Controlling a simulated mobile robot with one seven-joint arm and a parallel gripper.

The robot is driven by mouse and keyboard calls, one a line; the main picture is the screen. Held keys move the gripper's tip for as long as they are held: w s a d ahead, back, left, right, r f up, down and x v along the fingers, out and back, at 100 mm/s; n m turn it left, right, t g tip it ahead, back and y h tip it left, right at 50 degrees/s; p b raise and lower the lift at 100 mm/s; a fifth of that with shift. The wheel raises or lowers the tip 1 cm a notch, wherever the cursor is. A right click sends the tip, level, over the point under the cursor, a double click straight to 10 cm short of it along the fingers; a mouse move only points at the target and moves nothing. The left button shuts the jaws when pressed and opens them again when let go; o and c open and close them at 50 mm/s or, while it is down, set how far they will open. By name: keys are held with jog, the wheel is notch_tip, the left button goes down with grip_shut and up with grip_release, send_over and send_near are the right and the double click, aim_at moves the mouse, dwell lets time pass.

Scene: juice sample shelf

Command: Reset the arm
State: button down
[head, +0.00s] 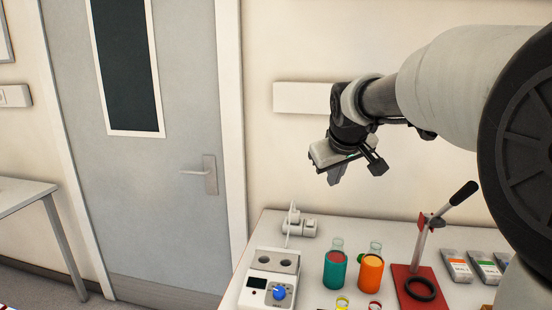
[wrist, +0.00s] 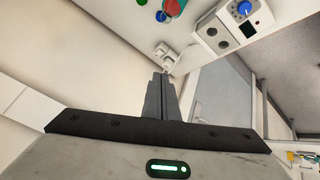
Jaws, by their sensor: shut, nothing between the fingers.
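My gripper (head: 335,177) hangs in the air in front of the wall, above the back of the bench (head: 317,226). Its fingers point down in the head view. In the wrist view my gripper (wrist: 160,80) shows its two fingers pressed together with nothing between them. It touches nothing that I can see. The arm is bent and comes in from the right of the head view.
Below stand a white device (head: 268,280) with a blue knob, a teal jar (head: 335,270), an orange jar (head: 371,273), a red-based lever stand (head: 402,275) and several packets (head: 458,265). A power socket (head: 300,226) sits at the back. A grey door (head: 140,200) is left.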

jog(key=s+f+m+g+p, duration=0.1)
jog(key=s+f+m, duration=0.1)
jog(key=s, duration=1.3)
jog(key=s+f+m+g+p, duration=0.1)
jog(key=s+f+m, duration=0.1)
jog(key=s, duration=1.4)
jog(key=shift+d+f+y, duration=0.15)
jog(key=shift+f+y, duration=0.15)
jog(key=shift+f, duration=0.55)
